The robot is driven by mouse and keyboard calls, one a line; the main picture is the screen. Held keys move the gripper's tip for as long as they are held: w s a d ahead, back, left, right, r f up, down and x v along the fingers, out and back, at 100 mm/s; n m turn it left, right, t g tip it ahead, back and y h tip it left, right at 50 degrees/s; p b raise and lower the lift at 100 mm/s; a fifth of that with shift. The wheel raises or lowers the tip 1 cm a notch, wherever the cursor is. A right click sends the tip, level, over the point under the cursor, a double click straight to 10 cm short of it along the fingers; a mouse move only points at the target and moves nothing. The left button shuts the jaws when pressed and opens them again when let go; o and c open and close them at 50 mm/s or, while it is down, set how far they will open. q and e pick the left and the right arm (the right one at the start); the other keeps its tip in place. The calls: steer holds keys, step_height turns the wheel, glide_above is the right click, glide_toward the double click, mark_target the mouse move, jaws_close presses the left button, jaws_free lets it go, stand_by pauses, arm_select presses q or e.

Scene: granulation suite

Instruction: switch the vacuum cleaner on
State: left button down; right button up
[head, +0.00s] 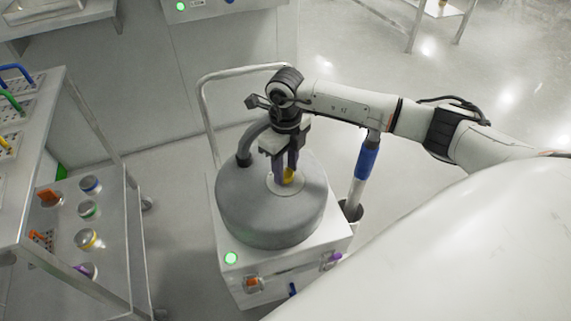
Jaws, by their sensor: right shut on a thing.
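The vacuum cleaner (240,205) has a grey round drum on a white square base, with a push handle behind it. The knob's setting cannot be read. A green lamp (231,258) glows on the front of the base. My left gripper is not in view.
A shelved trolley (115,205) with jars and orange, blue, green and yellow items stands at left. A blue-and-white wand (366,165) stands right of the vacuum, near my right forearm. A wall panel is behind.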

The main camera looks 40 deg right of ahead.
mark_target(285, 173)
steer(key=m+p, duration=0.1)
steer(key=m, duration=0.3)
steer(key=shift+r, duration=0.15)
steer(key=shift+m+p, duration=0.55)
steer(key=shift+m, duration=0.75)
steer(key=o, duration=1.1)
steer(key=shift+c, duration=0.2)
step_height(285, 173, up, 10)
steer(key=shift+p, duration=0.35)
